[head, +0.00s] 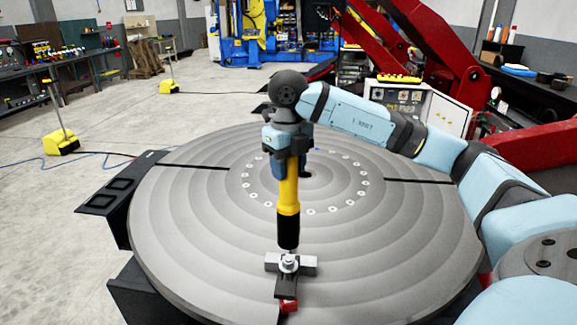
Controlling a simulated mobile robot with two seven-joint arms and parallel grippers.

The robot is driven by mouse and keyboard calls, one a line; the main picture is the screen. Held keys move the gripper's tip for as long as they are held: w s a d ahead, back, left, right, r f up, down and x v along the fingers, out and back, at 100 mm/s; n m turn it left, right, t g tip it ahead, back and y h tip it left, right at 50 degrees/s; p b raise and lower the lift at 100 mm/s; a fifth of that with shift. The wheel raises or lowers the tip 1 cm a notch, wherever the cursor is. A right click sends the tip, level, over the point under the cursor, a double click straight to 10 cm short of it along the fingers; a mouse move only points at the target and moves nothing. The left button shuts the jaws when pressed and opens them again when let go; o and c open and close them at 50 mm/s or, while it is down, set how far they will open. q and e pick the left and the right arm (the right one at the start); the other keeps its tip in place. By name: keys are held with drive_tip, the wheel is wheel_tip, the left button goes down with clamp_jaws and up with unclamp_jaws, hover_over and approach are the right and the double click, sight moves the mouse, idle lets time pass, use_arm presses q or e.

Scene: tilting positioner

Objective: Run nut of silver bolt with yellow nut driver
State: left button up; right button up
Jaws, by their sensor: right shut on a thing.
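My right gripper (288,148) is shut on the yellow nut driver (289,190) and holds it upright, tip down. The driver's black lower end (288,232) is just above the silver bolt with its nut (289,263). I cannot tell whether the tip touches the nut. The bolt stands at a grey clamp block (306,265) near the front of the round table (200,235). A dark strap with a red end (288,305) runs from the block toward the table's front edge. My left gripper is not in view.
The round grey table has a ring of small bolt holes around its centre and is otherwise clear. A red tilting frame (440,50) and a control box (420,100) stand behind at the right. Yellow-footed stands (60,142) are on the floor at left.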

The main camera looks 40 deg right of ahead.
sight(288, 185)
drive_tip(key=shift+f+b, duration=1.65)
drive_tip(key=shift+f, duration=0.7)
drive_tip(key=shift+m, duration=0.4)
drive_tip(key=m+p, duration=0.1)
drive_tip(key=m, duration=0.2)
drive_tip(key=shift+r+m, duration=0.1)
drive_tip(key=shift+m, duration=0.2)
drive_tip(key=m+p, duration=0.1)
drive_tip(key=m, duration=0.3)
drive_tip(key=m+p, duration=0.1)
drive_tip(key=m, duration=0.4)
drive_tip(key=shift+m, duration=0.4)
drive_tip(key=m, duration=0.3)
drive_tip(key=shift+m+p, duration=0.4)
drive_tip(key=shift+f, duration=0.25)
